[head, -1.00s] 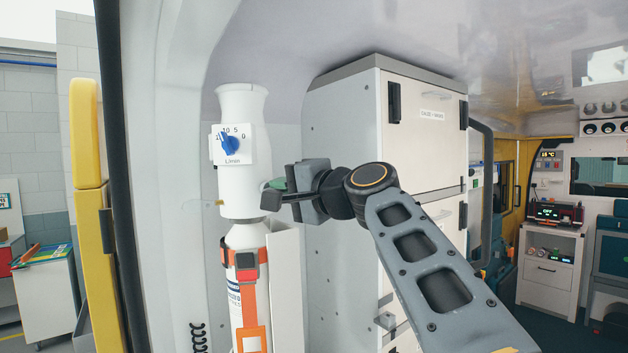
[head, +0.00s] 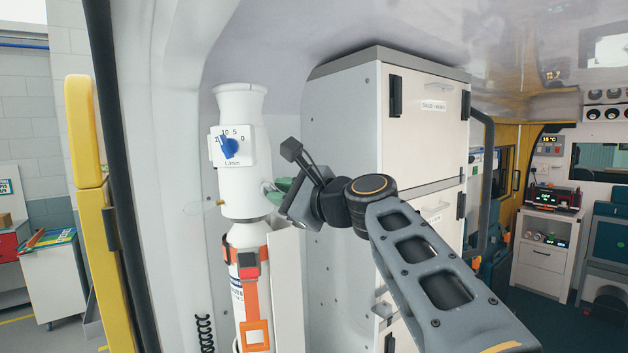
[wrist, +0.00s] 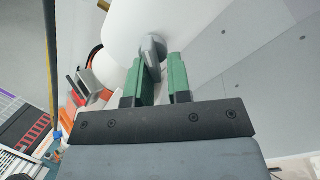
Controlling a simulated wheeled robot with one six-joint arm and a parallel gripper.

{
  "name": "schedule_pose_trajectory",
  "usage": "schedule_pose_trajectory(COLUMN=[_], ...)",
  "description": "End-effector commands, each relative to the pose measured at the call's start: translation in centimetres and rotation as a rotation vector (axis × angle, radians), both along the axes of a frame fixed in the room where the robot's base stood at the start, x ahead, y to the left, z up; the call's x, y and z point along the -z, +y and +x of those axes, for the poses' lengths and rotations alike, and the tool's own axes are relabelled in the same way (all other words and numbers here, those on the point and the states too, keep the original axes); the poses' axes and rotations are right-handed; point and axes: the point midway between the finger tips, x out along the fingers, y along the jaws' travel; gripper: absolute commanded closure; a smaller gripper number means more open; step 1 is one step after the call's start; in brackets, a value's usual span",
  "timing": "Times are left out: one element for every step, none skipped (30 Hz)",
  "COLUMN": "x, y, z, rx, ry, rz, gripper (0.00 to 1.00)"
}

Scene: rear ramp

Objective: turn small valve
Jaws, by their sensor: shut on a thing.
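The small valve (wrist: 152,50) is a grey lever-like handle on the side of the white regulator body (head: 240,175). In the wrist view it sits between the tips of my green fingers. My gripper (wrist: 164,62) is shut on it. In the head view my gripper (head: 268,187) meets the right side of the white body, rolled over at a tilt, and its fingers hide the valve there. A blue dial (head: 229,148) with a numbered L/min plate is on the front of the body, apart from my gripper.
Below the regulator is a white cylinder (head: 240,295) with orange straps. A tall white cabinet (head: 340,140) stands close behind and right of my gripper. A yellow post (head: 88,180) and dark door edge are at the left. The vehicle interior opens at the right.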

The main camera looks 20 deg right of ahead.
Motion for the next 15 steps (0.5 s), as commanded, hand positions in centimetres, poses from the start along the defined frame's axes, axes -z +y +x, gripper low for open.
schedule_pose_trajectory(x=[-1.76, -1.75, -1.76, -1.77, -1.75, -1.70, -1.70, -1.70, -1.67, -1.63, -1.59, -1.54, -1.52, -1.49, -1.47], y=[-0.06, -0.05, -0.04, -0.04, -0.02, -0.02, -0.02, -0.03, -0.04, -0.07, -0.08, -0.10, -0.12, -0.13, -0.16], z=[-0.44, -0.45, -0.47, -0.47, -0.46, -0.46, -0.46, -0.46, -0.45, -0.45, -0.44, -0.43, -0.43, -0.42, -0.41], rx=[0.007, 0.007, 0.006, 0.005, 0.005, 0.005, 0.004, 0.004, 0.004, 0.004, 0.004, 0.004, 0.004, 0.005, 0.005], ry=[-0.003, 0.012, 0.032, 0.047, 0.062, 0.083, 0.099, 0.114, 0.133, 0.149, 0.164, 0.183, 0.197, 0.211, 0.228], rz=[0.051, 0.074, 0.106, 0.130, 0.155, 0.186, 0.211, 0.235, 0.266, 0.290, 0.313, 0.343, 0.365, 0.388, 0.417], gripper=[1.00, 1.00, 1.00, 1.00, 1.00, 1.00, 1.00, 1.00, 1.00, 1.00, 1.00, 1.00, 1.00, 1.00, 1.00])
